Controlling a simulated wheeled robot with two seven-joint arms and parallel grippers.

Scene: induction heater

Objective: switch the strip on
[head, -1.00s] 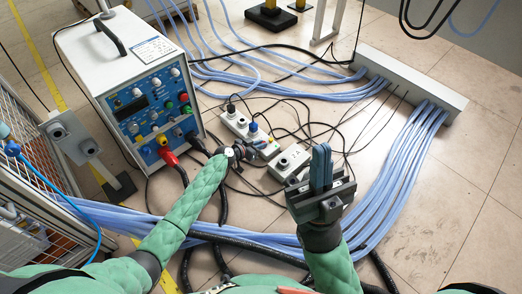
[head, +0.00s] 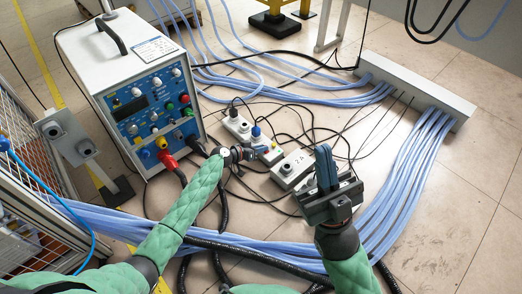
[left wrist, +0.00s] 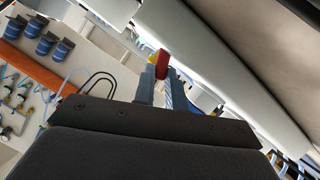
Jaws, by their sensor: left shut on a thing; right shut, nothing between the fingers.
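A white power strip (head: 237,127) lies on the floor right of the heater, with a black plug at its far end and a blue plug farther along. Its near end (head: 272,155) has small coloured parts, too small to make out. My left gripper (head: 248,154) is low beside that near end. In the left wrist view its two fingers (left wrist: 160,78) are closed on a small red and yellow thing (left wrist: 162,62). What this thing belongs to is unclear. My right gripper (head: 326,165) is shut and empty, fingers up, just right of a white box (head: 291,169) marked 2A.
The blue-fronted heater (head: 155,110) stands at the left, with a red connector (head: 167,160) and black cables. Blue hoses (head: 405,185) run to a grey manifold (head: 420,88). Thin black cords tangle around the strip. Clear floor (head: 470,180) lies at the right.

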